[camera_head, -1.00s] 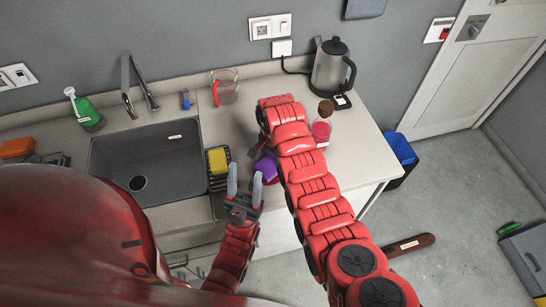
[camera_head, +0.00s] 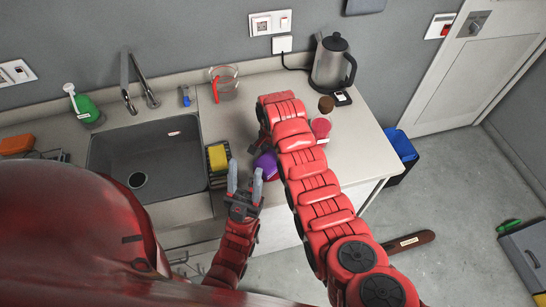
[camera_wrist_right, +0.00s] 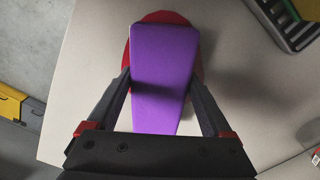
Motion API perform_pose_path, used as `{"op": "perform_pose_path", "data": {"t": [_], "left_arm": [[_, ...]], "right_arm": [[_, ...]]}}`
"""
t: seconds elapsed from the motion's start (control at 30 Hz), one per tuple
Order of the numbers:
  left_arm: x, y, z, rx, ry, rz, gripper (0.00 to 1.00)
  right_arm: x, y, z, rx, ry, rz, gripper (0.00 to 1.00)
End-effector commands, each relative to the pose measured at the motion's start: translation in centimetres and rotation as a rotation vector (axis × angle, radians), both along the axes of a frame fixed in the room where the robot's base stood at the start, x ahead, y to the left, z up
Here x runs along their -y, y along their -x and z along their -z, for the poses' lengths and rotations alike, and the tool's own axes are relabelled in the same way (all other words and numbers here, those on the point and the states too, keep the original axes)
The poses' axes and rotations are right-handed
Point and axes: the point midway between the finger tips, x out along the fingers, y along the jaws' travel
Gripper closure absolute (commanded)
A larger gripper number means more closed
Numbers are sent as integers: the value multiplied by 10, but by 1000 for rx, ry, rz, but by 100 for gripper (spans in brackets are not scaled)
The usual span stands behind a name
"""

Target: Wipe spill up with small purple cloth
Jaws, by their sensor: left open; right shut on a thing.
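The small purple cloth (camera_wrist_right: 165,65) is between the fingers of my right gripper (camera_wrist_right: 162,82), which is shut on it. In the head view the cloth (camera_head: 265,163) shows above the counter front, right of the sponge rack, partly hidden by my right arm. A red rounded patch (camera_wrist_right: 163,17), which looks like the spill, lies on the pale counter under the cloth and shows around its far end and sides. Whether the cloth touches it is unclear. My left gripper (camera_head: 245,188) is open and empty, in front of the counter edge, left of and below the cloth.
The sink (camera_head: 120,165) and a rack with a yellow sponge (camera_head: 217,158) are on the left. A blue bin (camera_head: 401,150) is at the right.

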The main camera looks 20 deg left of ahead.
Motion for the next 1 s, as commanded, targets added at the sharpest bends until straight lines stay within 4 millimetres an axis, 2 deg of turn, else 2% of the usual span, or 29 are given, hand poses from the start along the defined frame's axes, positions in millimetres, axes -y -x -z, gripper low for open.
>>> {"op": "perform_pose_path", "data": {"t": [1.0], "left_arm": [[0,0,5,0,0,0,50]], "right_arm": [[0,0,6,0,0,0,60]]}}
